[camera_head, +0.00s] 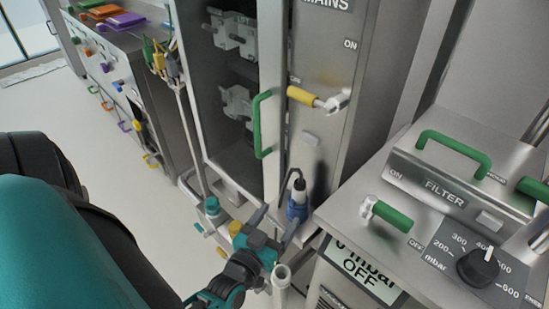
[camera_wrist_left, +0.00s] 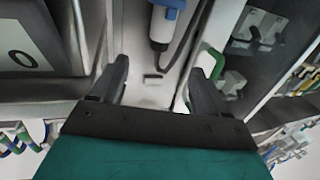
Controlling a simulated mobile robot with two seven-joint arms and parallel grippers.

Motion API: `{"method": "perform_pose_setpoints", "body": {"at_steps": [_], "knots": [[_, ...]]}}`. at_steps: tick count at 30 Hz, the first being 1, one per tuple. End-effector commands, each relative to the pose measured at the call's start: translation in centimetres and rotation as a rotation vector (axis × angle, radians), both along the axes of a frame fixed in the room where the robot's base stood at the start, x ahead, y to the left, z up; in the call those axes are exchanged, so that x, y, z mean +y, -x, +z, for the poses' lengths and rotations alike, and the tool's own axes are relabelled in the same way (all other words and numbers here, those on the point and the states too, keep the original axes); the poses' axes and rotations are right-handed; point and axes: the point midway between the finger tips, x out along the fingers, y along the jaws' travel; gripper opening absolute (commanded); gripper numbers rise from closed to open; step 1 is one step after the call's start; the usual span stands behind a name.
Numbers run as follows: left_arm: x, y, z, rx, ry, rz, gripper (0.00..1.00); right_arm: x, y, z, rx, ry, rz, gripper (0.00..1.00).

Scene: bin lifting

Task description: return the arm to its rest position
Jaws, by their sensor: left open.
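My left gripper (camera_head: 275,226) is low in the middle of the head view, in front of the steel cabinet. Its two dark fingers are spread apart with nothing between them; the left wrist view shows the same gap (camera_wrist_left: 158,88). A blue and white plug-like part (camera_head: 297,203) with a dark cable stands just beyond the fingertips, apart from them as far as I can see. It also shows at the top of the left wrist view (camera_wrist_left: 163,27). My teal upper arm fills the lower left of the head view. My right gripper is in neither view.
The cabinet has a green door handle (camera_head: 257,124) and a yellow-gripped MAINS lever (camera_head: 304,97). A FILTER panel (camera_head: 445,199) with green handles and a dial stands close at right. A pale pipe (camera_head: 281,284) rises beside the gripper. Open floor (camera_head: 140,190) lies left.

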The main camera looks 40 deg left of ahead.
Motion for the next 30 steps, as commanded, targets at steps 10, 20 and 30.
{"method": "perform_pose_setpoints", "body": {"at_steps": [10,20,30], "knots": [[-0.2,0.8,0.1,-0.002,0.0,0.0,0.75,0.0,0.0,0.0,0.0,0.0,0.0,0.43],[-0.5,0.8,0.0,0.012,0.001,-0.016,0.75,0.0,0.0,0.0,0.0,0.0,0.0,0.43],[-7.9,2.6,-3.0,0.373,0.002,-0.306,0.75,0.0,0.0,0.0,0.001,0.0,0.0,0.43]]}}
